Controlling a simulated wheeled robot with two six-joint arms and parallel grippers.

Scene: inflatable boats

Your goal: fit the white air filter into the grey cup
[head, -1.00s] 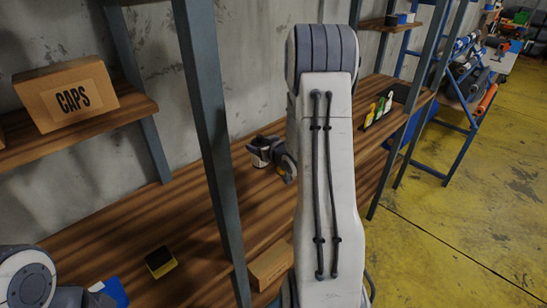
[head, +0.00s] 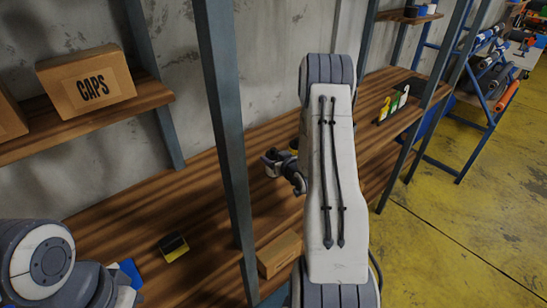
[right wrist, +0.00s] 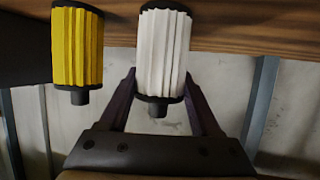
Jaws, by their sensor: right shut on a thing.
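The white air filter (right wrist: 163,50) is a pleated white cylinder with dark end caps and a short stub, seen in the right wrist view. My right gripper (right wrist: 163,97) is shut on it, with one dark finger on each side near its stub end. In the head view my right gripper (head: 274,163) is small, left of my big arm link and in front of the wooden shelf; the filter cannot be made out there. My left arm is at the lower left, and its fingers do not show. I cannot make out the grey cup in either view.
A yellow filter (right wrist: 77,45) is left of the white one in the right wrist view. A blue-grey post (head: 225,120) rises left of my right gripper. A CAPS box (head: 88,82) sits on an upper shelf. A black and yellow block (head: 173,248) lies on the lower shelf (head: 200,210).

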